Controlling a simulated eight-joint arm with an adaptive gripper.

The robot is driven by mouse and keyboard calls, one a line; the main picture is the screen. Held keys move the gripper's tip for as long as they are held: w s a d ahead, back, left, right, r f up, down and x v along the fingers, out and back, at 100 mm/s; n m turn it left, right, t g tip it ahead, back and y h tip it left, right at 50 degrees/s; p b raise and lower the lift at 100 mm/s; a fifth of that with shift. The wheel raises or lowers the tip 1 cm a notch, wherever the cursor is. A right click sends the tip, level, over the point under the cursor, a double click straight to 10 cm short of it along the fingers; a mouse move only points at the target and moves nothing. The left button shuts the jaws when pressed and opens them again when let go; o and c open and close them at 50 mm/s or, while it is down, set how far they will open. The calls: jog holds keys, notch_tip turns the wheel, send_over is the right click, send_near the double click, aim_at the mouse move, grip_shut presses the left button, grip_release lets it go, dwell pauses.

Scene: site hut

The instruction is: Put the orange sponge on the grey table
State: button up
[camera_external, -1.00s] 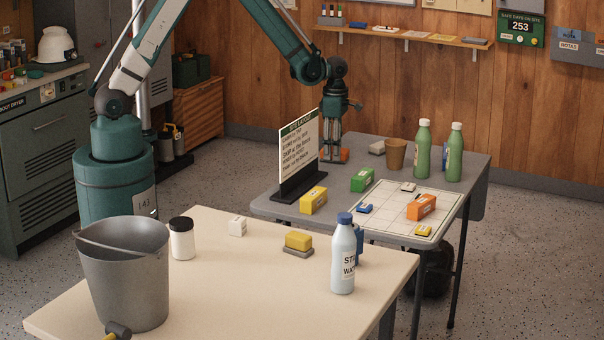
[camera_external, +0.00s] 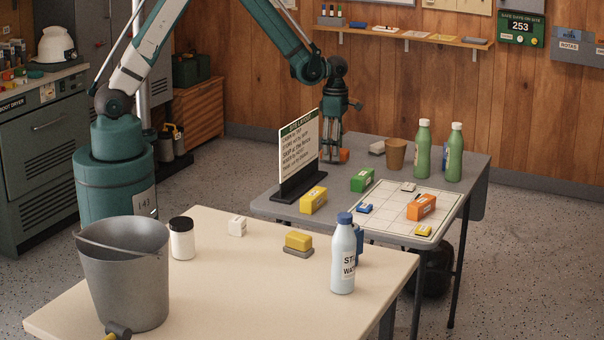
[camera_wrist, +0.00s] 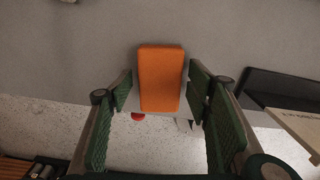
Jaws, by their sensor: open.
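The orange sponge (camera_wrist: 161,78) lies on the grey table (camera_wrist: 60,72) close to its edge, between the spread fingers of my gripper (camera_wrist: 160,92) in the wrist view. A gap shows on each side, so my gripper is open and not clamped on it. In the external view, my gripper (camera_external: 332,158) points down behind the sign at the back left of the grey table (camera_external: 455,165). Only a small part of the orange sponge (camera_external: 343,155) shows beside the fingertips there; the rest is hidden.
The upright sign (camera_external: 298,150) stands in front of my gripper. A brown cup (camera_external: 396,154), two green bottles (camera_external: 423,150), a green box (camera_external: 362,180) and a yellow box (camera_external: 313,200) stand to the right and front. An orange box (camera_external: 421,207) lies on the white mat.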

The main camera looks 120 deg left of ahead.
notch_tip(320, 180, up, 12)
jog(key=p, duration=0.2)
dwell(0.4)
